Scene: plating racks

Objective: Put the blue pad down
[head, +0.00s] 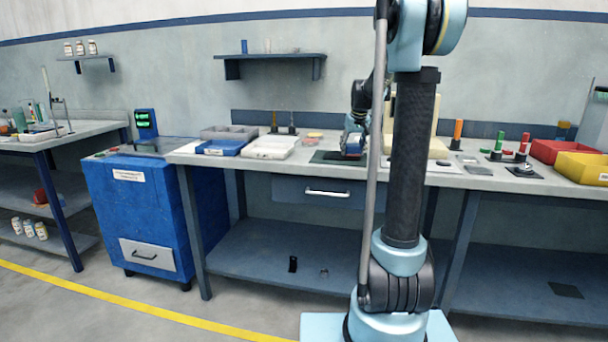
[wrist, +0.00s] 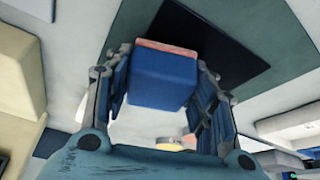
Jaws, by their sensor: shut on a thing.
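The blue pad (wrist: 163,80) is a blue block with a pinkish strip along one edge. In the wrist view it sits between the two fingers of my gripper (wrist: 165,72), which is shut on it. In the head view my gripper (head: 354,138) is low over the workbench at the dark green mat (head: 323,157). The blue pad is small there and partly hidden by my arm. I cannot tell whether it touches the surface. In the wrist view a black patch (wrist: 222,35) lies behind the pad, with the green mat (wrist: 268,82) around it.
A blue tray (head: 222,147) and a white tray (head: 269,148) stand left of the mat, with a grey compartment tray (head: 229,132) behind. Right of my arm are red and green posts (head: 522,146), a red bin (head: 562,151) and a yellow bin (head: 582,168).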

